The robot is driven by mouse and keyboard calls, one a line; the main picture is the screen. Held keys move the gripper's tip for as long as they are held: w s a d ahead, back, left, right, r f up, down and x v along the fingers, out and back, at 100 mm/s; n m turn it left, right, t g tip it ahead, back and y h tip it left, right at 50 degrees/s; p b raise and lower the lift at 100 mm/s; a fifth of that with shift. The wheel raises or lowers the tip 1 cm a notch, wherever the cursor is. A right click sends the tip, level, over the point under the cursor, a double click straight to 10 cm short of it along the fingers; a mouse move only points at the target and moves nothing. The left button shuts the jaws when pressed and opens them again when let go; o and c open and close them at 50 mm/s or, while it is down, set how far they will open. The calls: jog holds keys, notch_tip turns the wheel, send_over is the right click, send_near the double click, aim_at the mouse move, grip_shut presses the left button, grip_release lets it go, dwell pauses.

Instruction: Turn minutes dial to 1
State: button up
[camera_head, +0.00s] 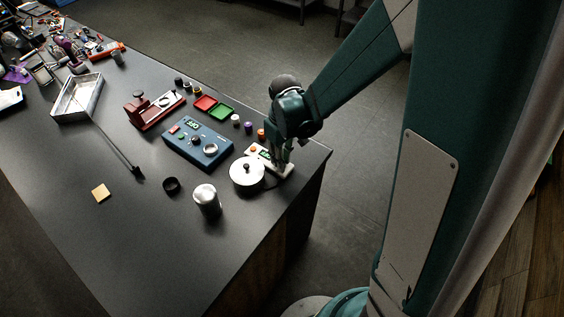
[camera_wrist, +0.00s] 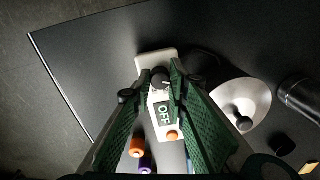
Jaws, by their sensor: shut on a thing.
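A white timer device (camera_wrist: 155,62) lies on the dark table near its edge. It also shows in the head view (camera_head: 289,174), partly hidden by my gripper. Its display (camera_wrist: 163,113) reads OFF, and an orange button (camera_wrist: 172,135) sits at one end. A black dial (camera_wrist: 160,79) with a light pointer mark is at the other end. My gripper (camera_wrist: 161,76) points down over the device, its green fingers on both sides of the dial, shut on it. In the head view my gripper (camera_head: 281,160) hides the dial. Dial numbers are not readable.
Small orange and purple pieces (camera_wrist: 137,147) lie beside the device. The table front is mostly clear.

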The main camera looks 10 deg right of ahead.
jog(key=shift+m+b, duration=0.75)
jog(key=shift+m, duration=0.85)
jog(key=o, duration=0.9)
jog(key=shift+r, duration=0.2)
jog(key=shift+d+r, duration=0.15)
jog(key=shift+r, duration=2.75)
jog(key=shift+d+r, duration=0.1)
jog(key=shift+r, duration=2.8)
